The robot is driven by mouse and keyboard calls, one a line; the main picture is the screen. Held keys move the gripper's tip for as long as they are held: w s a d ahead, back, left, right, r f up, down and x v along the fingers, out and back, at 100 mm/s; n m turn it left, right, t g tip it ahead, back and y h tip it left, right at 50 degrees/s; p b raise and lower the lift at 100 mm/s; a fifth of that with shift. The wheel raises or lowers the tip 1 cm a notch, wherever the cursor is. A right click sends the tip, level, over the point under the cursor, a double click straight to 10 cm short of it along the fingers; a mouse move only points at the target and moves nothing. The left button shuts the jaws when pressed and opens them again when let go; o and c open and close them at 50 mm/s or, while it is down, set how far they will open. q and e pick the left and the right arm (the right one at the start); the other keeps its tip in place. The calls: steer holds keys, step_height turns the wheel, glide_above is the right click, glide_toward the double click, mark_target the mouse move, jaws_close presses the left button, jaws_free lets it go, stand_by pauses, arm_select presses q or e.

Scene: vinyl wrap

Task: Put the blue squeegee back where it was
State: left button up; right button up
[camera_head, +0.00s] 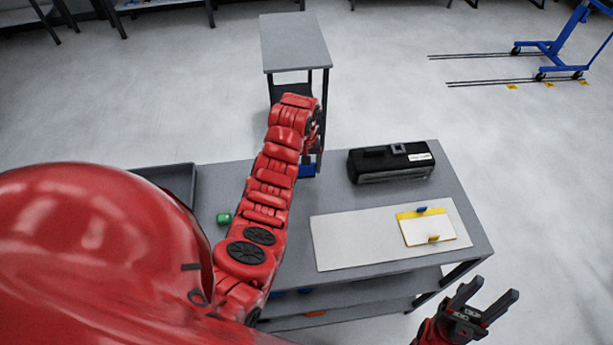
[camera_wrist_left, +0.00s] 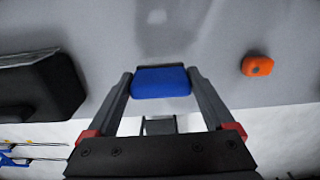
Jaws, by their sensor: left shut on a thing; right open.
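The blue squeegee (camera_wrist_left: 161,82) is between the two fingertips of my left gripper (camera_wrist_left: 162,84), which is shut on it. In the head view a blue part of the squeegee (camera_head: 307,169) shows below my left wrist, near the far edge of the table. My arm hides most of that gripper there. I cannot tell whether the squeegee touches the tabletop. My right gripper (camera_head: 484,306) is open and empty, off the table's front right corner.
The grey table (camera_head: 330,200) bears a black case (camera_head: 390,163), a pale board (camera_head: 350,240) with a yellow-edged white sheet (camera_head: 432,231), a green item (camera_head: 224,219) and a dark tray (camera_head: 172,181). An orange item (camera_wrist_left: 257,65) lies beside the squeegee. A smaller table (camera_head: 294,42) stands behind.

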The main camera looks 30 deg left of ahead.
mark_target(307, 173)
arm_select(q)
steer(key=shift+w+d, duration=0.15)
steer(key=shift+w, duration=0.25)
step_height(307, 173, down, 2)
steer(key=shift+f+p, duration=0.15)
steer(key=shift+p, duration=1.05)
steer(key=shift+f, duration=0.5)
steer(key=o, duration=0.9)
steer(key=shift+f, duration=0.1)
